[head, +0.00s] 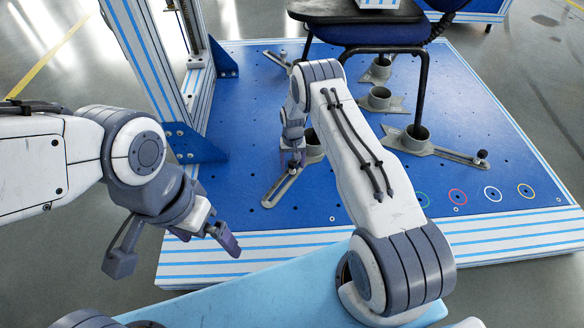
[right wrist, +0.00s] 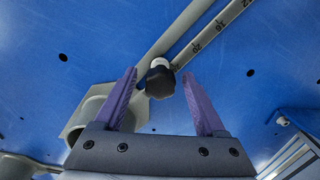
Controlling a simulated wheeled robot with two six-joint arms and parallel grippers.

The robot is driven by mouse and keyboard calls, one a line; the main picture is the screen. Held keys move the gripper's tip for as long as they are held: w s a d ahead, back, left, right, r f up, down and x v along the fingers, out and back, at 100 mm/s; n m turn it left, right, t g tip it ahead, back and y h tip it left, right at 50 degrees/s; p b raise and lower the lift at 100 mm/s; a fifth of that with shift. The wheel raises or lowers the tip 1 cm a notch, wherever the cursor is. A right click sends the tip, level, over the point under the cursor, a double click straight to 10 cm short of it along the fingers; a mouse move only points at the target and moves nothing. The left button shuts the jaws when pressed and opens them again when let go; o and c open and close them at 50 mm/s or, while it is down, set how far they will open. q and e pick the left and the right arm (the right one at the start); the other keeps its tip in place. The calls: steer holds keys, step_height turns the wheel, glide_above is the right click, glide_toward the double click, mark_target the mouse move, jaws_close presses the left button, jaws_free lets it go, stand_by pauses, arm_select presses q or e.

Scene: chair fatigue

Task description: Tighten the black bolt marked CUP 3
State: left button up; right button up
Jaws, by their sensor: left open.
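A black bolt knob (right wrist: 160,80) sits on a slotted grey arm with a number scale (right wrist: 208,37), beside a grey cup (right wrist: 90,113) in the right wrist view. My right gripper (right wrist: 161,85) is open around the knob, with a gap on each side. In the head view my right gripper (head: 293,155) is low over the near-left slotted arm (head: 281,187) and hides most of that knob. Another black bolt knob (head: 482,155) stands on the right slotted arm. I cannot read any CUP 3 mark. My left gripper (head: 229,241) is open and empty near the platform's front edge.
The blue platform (head: 480,90) carries several grey cups, including one (head: 416,137) with a chair leg in it. The chair (head: 372,32) stands at the back. A striped frame post (head: 146,60) is at left. Coloured rings (head: 492,193) mark the front right.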

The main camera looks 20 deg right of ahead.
steer(key=n, duration=0.4)
stand_by(0.3)
steer(key=n, duration=0.4)
steer(key=n, duration=0.4)
stand_by(0.4)
